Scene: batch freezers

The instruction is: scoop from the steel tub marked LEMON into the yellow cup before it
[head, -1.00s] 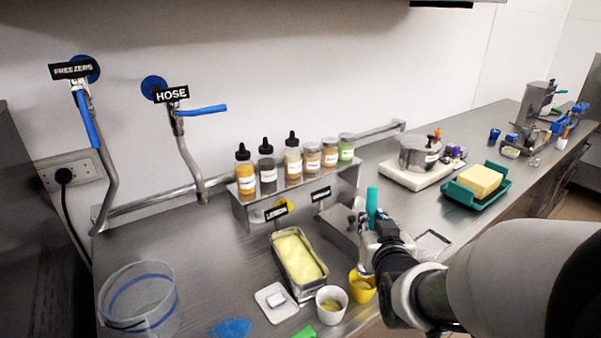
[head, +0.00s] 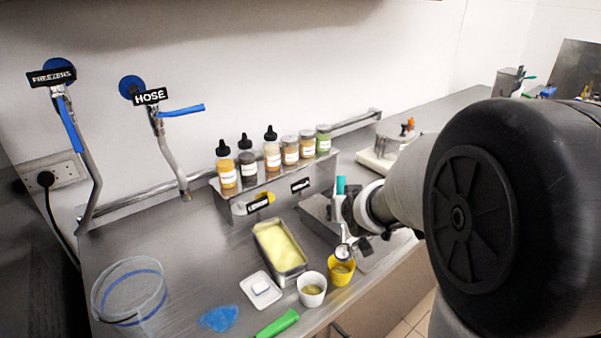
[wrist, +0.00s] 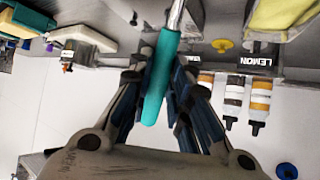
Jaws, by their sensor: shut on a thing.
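The steel tub (head: 293,274) of pale yellow lemon ice stands behind the black LEMON tag's (head: 258,203) near side, on the steel counter. The yellow cup (head: 341,275) stands upright near the counter's front edge, right of the tub's near end. My gripper (head: 346,208) is shut on the teal handle (head: 340,184) of a scoop, held upright. The scoop's metal end (head: 343,251) is at the cup's mouth in the head view; I cannot tell whether it touches or carries ice. In the wrist view the handle (wrist: 155,85) sits between the fingers (wrist: 158,78).
A white cup (head: 312,291) stands close left of the yellow cup. A white dish (head: 260,291), blue cloth (head: 218,319), green-handled tool (head: 278,323) and clear bucket (head: 130,292) lie further left. Bottles (head: 272,155) line the shelf behind.

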